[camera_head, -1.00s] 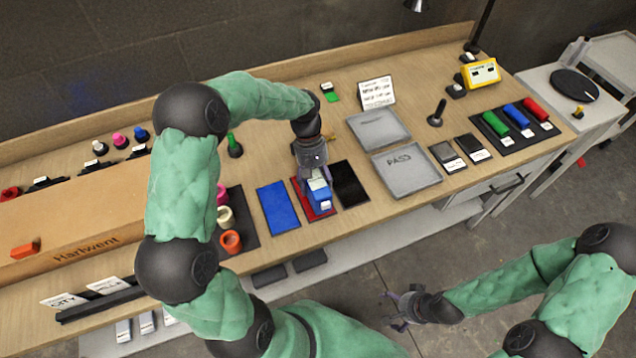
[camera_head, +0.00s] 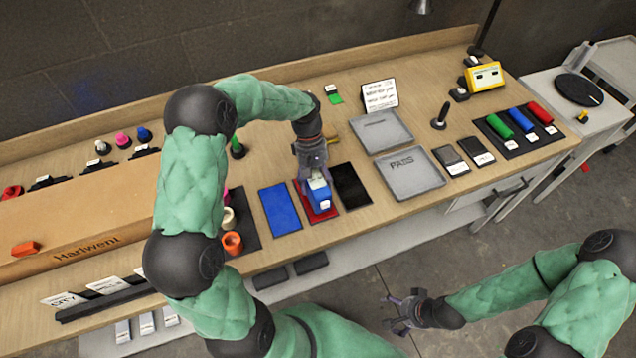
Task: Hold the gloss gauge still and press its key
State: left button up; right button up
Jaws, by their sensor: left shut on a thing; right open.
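The gloss gauge (camera_head: 320,199) is a small blue block with a white top and front label. It stands on the red panel (camera_head: 327,214), between a blue panel (camera_head: 280,209) and a black panel (camera_head: 351,186). My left gripper (camera_head: 315,177) reaches down from above and is shut on the gauge, at its back part. The fingers hide part of the gauge, and its key is too small to make out. My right gripper (camera_head: 398,316) is open and empty, low in front of the bench and away from the gauge.
Two grey trays stand right of the panels, the nearer marked PASS (camera_head: 415,187). A black upright handle (camera_head: 440,116), a yellow device (camera_head: 484,77) and green, blue and red rolls lie further right. A long brown box (camera_head: 75,225) fills the left.

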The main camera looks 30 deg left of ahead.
aim_at(325, 204)
pick_arm(q)
jog(key=shift+w+a+f, duration=0.35)
jog(key=shift+a+f, duration=0.1)
pick_arm(e)
jog(key=shift+f, duration=0.15)
pick_arm(q)
jog(key=shift+s+d+f, duration=0.1)
jog(key=shift+s+f, duration=0.05)
jog(key=shift+f, duration=0.2)
dwell(1.6)
